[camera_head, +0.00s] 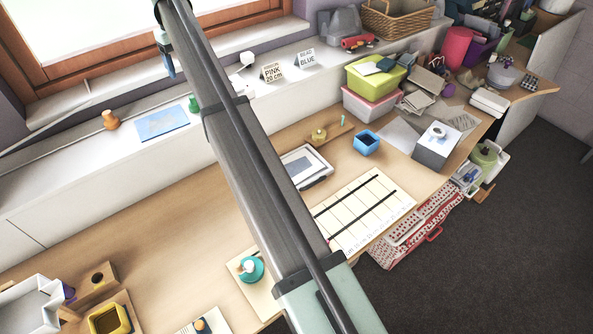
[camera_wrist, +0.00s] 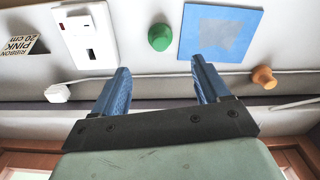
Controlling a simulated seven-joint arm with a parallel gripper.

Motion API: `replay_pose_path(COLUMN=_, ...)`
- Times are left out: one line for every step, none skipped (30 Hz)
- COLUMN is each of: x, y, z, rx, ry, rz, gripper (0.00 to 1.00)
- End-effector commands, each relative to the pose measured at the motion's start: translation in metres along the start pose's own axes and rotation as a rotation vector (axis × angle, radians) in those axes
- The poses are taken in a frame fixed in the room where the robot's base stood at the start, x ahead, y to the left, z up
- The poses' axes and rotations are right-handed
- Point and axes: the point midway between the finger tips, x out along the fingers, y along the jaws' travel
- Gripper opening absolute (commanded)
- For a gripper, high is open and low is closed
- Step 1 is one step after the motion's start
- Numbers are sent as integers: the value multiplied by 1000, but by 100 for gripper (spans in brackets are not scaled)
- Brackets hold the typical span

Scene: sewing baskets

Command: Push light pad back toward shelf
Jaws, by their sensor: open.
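A flat white-framed pad with a grey face (camera_head: 305,167), which looks like the light pad, lies on the wooden desk just right of my arm. My arm hides part of its left side. The long pale shelf (camera_head: 75,205) runs behind the desk below the window. My gripper (camera_wrist: 160,68) is open and empty, with two blue fingers apart. It is high near the window side, far from the pad; one blue finger shows at the top of the head view (camera_head: 167,58). The pad is not in the wrist view.
Near the pad are a yellowish item (camera_head: 319,135), a blue box (camera_head: 366,143) and a striped sheet (camera_head: 365,210). Bare desk lies left of my arm.

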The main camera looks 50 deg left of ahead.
Motion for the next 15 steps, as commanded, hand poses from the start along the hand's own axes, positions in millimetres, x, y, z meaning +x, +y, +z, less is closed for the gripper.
replay_pose_path(x=0, y=0, z=0, rx=0, ry=0, rz=0, gripper=75)
replay_pose_path(x=0, y=0, z=0, rx=0, ry=0, rz=0, gripper=74)
replay_pose_path(x=0, y=0, z=0, rx=0, ry=0, rz=0, gripper=70)
replay_pose_path(x=1, y=0, z=1, rx=-1, ry=0, rz=1, gripper=67)
replay_pose_path(x=2, y=0, z=3, rx=-3, ry=0, rz=4, gripper=64)
replay_pose_path(x=6, y=0, z=6, rx=-6, ry=1, rz=9, gripper=61)
replay_pose_path(x=9, y=0, z=9, rx=-10, ry=2, rz=15, gripper=58)
replay_pose_path(x=14, y=0, z=13, rx=-16, ry=4, rz=23, gripper=55)
replay_pose_path(x=21, y=0, z=21, rx=-26, ry=6, rz=38, gripper=51)
replay_pose_path(x=28, y=0, z=27, rx=-36, ry=7, rz=51, gripper=48)
replay_pose_path(x=36, y=1, z=34, rx=-46, ry=9, rz=66, gripper=45)
replay_pose_path(x=48, y=2, z=46, rx=-64, ry=10, rz=90, gripper=41)
replay_pose_path(x=56, y=2, z=55, rx=-79, ry=13, rz=110, gripper=41)
replay_pose_path(x=65, y=3, z=64, rx=-96, ry=14, rz=131, gripper=41)
replay_pose_path(x=78, y=4, z=77, rx=-121, ry=15, rz=162, gripper=41)
